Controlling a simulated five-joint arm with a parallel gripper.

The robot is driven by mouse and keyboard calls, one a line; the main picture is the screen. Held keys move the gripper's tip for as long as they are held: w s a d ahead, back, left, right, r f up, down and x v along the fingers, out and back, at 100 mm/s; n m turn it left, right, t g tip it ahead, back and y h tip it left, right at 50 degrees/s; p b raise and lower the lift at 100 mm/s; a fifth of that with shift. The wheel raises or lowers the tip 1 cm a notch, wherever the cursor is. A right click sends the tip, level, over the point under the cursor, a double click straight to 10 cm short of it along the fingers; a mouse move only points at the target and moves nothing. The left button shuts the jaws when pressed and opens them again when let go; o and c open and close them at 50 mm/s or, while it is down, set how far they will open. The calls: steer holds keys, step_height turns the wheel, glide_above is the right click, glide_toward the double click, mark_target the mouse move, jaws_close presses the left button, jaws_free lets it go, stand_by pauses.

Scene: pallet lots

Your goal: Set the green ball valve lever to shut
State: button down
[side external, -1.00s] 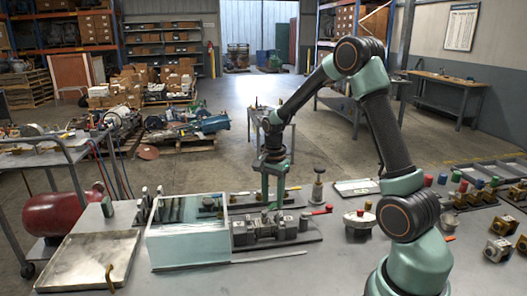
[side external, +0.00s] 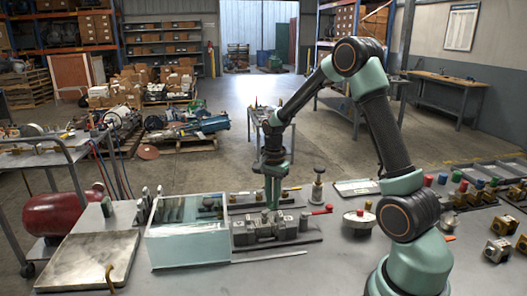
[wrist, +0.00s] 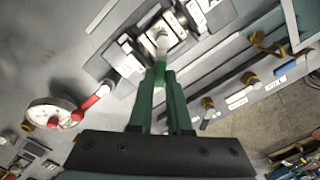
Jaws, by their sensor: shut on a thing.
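My gripper (wrist: 160,76) points down over the grey valve fixture in the wrist view, its two green fingers close together. Between the fingertips is a small green piece that I take for the green lever, against a pale round stem (wrist: 162,42) of the silver valve body. The fingers hide most of the lever, so its angle cannot be told. In the side external view my gripper (side external: 273,205) stands upright over the valve fixture (side external: 258,232), fingertips low at its top.
A red-handled lever (side external: 322,210) sits right of the fixture, and a gauge-like part (side external: 358,216) beyond it. A clear-walled box (side external: 187,248) stands close on the left, with a metal tray (side external: 85,262) further left. The front middle of the bench is clear.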

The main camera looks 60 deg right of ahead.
steer(key=shift+w+n, duration=0.2)
steer(key=shift+n, duration=0.3)
steer(key=shift+w+a+n, duration=0.2)
steer(key=shift+w+n, duration=0.25)
steer(key=shift+n, duration=0.9)
steer(key=shift+w+a+n, duration=0.2)
steer(key=shift+w+n, duration=0.2)
steer(key=shift+n, duration=0.9)
steer(key=shift+w+a+n, duration=0.2)
steer(key=shift+w+n, duration=0.25)
steer(key=shift+n, duration=0.9)
steer(key=c, duration=0.8)
jaws_free()
steer(key=shift+c, duration=0.2)
steer(key=shift+r, duration=0.15)
